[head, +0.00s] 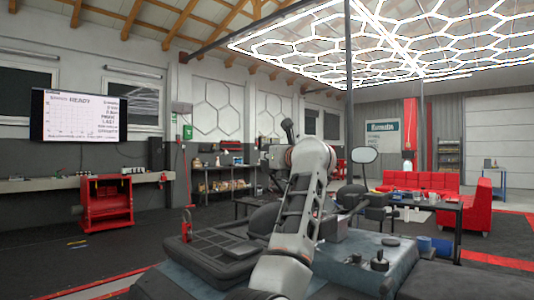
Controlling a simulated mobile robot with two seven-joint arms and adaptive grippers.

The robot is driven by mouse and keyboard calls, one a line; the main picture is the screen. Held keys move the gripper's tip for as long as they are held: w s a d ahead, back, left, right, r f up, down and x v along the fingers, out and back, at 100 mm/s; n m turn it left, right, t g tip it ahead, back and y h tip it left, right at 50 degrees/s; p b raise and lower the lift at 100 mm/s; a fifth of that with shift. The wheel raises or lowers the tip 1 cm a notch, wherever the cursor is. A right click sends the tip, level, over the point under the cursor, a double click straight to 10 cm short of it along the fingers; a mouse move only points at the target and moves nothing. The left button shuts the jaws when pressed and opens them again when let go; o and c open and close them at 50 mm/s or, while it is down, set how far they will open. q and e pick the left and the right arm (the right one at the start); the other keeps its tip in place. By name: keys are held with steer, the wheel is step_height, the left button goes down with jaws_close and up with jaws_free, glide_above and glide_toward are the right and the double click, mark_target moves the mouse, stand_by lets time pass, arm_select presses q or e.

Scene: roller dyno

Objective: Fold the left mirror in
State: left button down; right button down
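A rounded mirror (364,155) with a dark rim stands on a thin stalk right of the picture's middle. It sits above dark parts, perhaps a motorcycle's, that are partly hidden by my arm. I cannot tell from this view whether it is folded. One arm, seemingly my left, rises from the bottom middle and ends left of the mirror, apart from it in the picture. Its gripper (272,158) is small, dark and largely hidden by the wrist, so its fingers cannot be made out. My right gripper does not show. No second mirror is clearly visible.
A dark table (450,206) with small items stands at the right, before a red sofa (420,182). A red cabinet (106,203) stands at the left below a wall screen (84,117). A thin dark post (349,90) rises behind the mirror. Open floor lies at the left.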

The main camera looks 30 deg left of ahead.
arm_select(q)
steer(key=shift+n+g+y+p, duration=0.4)
steer(key=shift+n+g, duration=0.1)
steer(key=shift+g, duration=0.4)
steer(key=shift+f+n+y, duration=0.1)
steer(key=shift+n+y, duration=0.2)
steer(key=c, duration=2)
jaws_free()
